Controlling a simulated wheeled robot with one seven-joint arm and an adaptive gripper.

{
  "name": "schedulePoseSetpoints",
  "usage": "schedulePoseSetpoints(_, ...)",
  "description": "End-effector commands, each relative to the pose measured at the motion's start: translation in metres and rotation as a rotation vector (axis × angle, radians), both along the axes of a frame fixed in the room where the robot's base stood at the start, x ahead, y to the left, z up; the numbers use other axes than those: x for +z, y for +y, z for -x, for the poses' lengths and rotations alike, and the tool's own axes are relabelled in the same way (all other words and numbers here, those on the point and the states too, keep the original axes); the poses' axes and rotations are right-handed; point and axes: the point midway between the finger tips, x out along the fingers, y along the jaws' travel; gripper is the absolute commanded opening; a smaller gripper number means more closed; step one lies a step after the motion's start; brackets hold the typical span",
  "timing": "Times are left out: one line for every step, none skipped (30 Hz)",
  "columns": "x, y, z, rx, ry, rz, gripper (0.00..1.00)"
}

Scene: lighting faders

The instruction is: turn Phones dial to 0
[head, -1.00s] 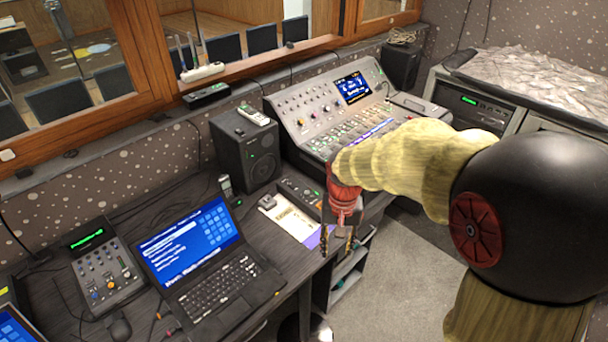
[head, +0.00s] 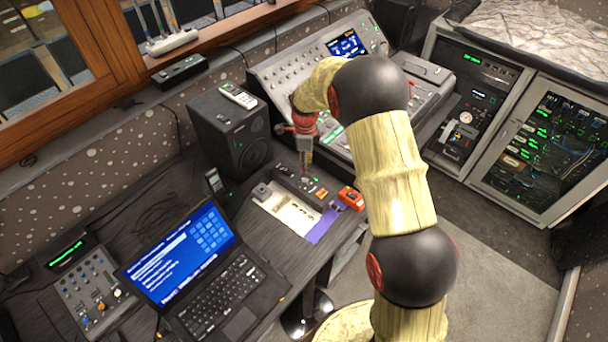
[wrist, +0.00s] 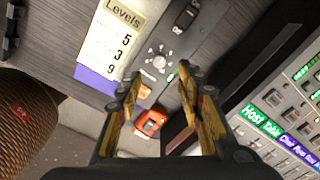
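A small dark control box (head: 284,174) lies on the desk beside the speaker. In the wrist view a round silver dial (wrist: 158,61) with marks around it sits on this box; I cannot read its label, and I take it as the Phones dial. My gripper (head: 306,172) points down over the box and hides part of it. In the wrist view my gripper (wrist: 158,84) has its two fingers apart with nothing between them. The dial lies just beyond the fingertips, roughly centred between them; I see no contact.
A Levels card (wrist: 112,45) reading 5, 3, 9 lies beside the box. An orange-red device (head: 350,198) sits at the desk's front edge. The speaker (head: 229,130), mixing console (head: 285,80) and laptop (head: 190,255) stand around the box.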

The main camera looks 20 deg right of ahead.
Motion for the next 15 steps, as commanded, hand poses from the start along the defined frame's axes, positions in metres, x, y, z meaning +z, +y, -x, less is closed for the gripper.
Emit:
schedulePoseSetpoints(-0.004, 0.000, 0.001, -0.011, 0.003, 0.000, 0.37)
schedulePoseSetpoints(-0.006, 0.000, 0.001, -0.016, 0.003, 0.000, 0.37)
schedulePoseSetpoints(-0.010, 0.000, 0.001, -0.018, 0.004, 0.001, 0.37)
schedulePoseSetpoints(-0.013, 0.000, 0.001, -0.018, 0.004, 0.001, 0.37)
schedulePoseSetpoints(-0.017, 0.000, 0.002, -0.017, 0.004, 0.001, 0.37)
schedulePoseSetpoints(-0.023, 0.000, 0.002, -0.017, 0.004, 0.001, 0.37)
schedulePoseSetpoints(-0.028, 0.000, 0.002, -0.016, 0.004, 0.001, 0.37)
schedulePoseSetpoints(-0.033, 0.000, 0.002, -0.016, 0.005, 0.000, 0.37)
schedulePoseSetpoints(-0.040, 0.000, 0.002, -0.016, 0.005, 0.000, 0.37)
schedulePoseSetpoints(-0.044, 0.000, 0.002, -0.016, 0.004, 0.001, 0.37)
schedulePoseSetpoints(-0.049, 0.000, 0.002, -0.015, 0.004, 0.001, 0.37)
schedulePoseSetpoints(-0.054, 0.000, 0.002, -0.015, 0.004, 0.001, 0.37)
schedulePoseSetpoints(-0.058, 0.000, 0.002, -0.015, 0.004, 0.001, 0.37)
schedulePoseSetpoints(-0.062, 0.000, 0.002, -0.015, 0.003, 0.001, 0.37)
schedulePoseSetpoints(-0.067, 0.000, 0.001, -0.015, 0.003, 0.001, 0.37)
